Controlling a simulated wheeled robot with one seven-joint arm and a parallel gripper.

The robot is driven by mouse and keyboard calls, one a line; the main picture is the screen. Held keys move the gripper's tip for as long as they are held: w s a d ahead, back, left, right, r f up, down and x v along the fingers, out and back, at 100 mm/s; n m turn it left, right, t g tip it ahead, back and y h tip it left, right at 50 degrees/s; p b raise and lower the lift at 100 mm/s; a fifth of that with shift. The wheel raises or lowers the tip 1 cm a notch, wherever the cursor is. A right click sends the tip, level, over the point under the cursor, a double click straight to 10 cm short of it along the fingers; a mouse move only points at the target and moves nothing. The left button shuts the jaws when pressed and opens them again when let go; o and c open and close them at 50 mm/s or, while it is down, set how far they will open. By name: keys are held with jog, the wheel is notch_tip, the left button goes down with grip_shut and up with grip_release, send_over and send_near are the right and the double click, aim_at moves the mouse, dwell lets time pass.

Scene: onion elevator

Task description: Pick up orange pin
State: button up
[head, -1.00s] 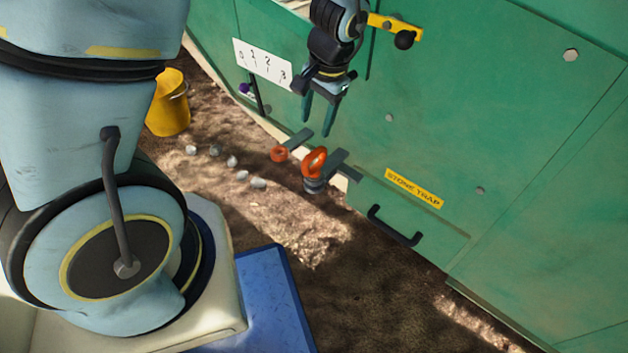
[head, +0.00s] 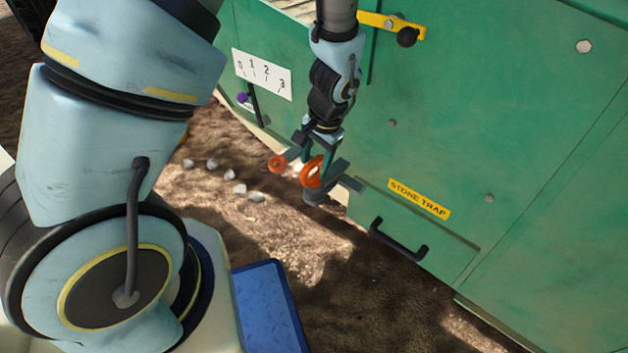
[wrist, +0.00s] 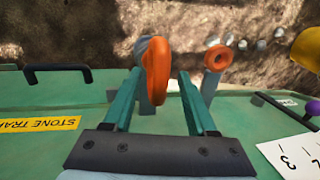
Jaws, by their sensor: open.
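The orange pin (head: 312,172) shows as an upright orange loop on a grey bracket (head: 346,176) that juts from the green machine. In the wrist view the loop (wrist: 157,68) appears nearly edge-on, with a grey part beside its top left. My gripper (head: 318,158) is open and points down at the loop. In the wrist view the loop lies between the two teal fingers, with a visible gap to the right finger. Whether the left finger touches it is hard to tell. A smaller orange ring (head: 277,164) sits to the left on another bracket.
The green machine wall (head: 480,130) stands close behind my gripper, with a black handle (head: 398,240) below the yellow STONE TRAP label (head: 419,199). Several pale stones (head: 235,188) lie on the soil. A yellow bucket (wrist: 308,48) shows at the wrist view's right edge.

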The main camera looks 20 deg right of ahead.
jog(key=shift+f, duration=0.1)
jog(key=shift+c, duration=0.2)
grip_shut()
dwell(0.5)
